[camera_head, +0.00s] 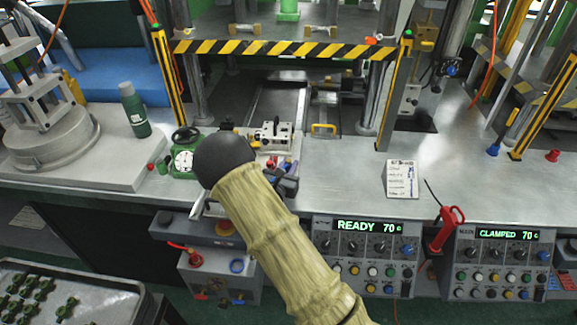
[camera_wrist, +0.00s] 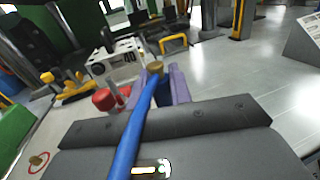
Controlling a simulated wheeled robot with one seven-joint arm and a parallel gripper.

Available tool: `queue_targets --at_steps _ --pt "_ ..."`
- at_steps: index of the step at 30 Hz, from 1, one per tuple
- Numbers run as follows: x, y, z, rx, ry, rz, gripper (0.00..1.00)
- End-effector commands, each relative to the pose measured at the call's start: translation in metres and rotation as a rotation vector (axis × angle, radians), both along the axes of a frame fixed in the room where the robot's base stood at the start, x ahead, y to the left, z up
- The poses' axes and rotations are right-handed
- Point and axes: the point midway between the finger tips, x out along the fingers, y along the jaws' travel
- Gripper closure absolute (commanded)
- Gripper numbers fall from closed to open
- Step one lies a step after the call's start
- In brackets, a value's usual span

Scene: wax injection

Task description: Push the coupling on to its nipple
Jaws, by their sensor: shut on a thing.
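My gripper (camera_wrist: 166,82), with purple fingers, is shut on the coupling (camera_wrist: 155,67), a brass-coloured end on a blue hose (camera_wrist: 130,130). The hose runs back over the dark gripper body toward the bottom of the wrist view. The coupling is close to a pale block marked 40 (camera_wrist: 122,58). I cannot make out the nipple, nor whether the coupling touches it. In the head view my gripper (camera_head: 288,178) is partly hidden behind my dark wrist and sleeve, in front of the same block (camera_head: 270,135).
A red knob (camera_wrist: 105,98) is left of the fingers. A yellow handle (camera_head: 323,129) stands behind and right of the block. A green dial gauge (camera_head: 184,162) and green bottle (camera_head: 135,112) are to the left. The steel bench (camera_head: 350,165) is clear to the right, up to a paper card (camera_head: 401,178).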

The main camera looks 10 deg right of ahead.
Motion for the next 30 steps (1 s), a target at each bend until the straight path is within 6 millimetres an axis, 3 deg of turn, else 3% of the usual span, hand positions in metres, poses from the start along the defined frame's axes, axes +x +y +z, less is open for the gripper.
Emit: queue_targets --at_steps 30 --pt "0.0 0.0 -0.015 -0.001 -0.001 0.0 1.0"
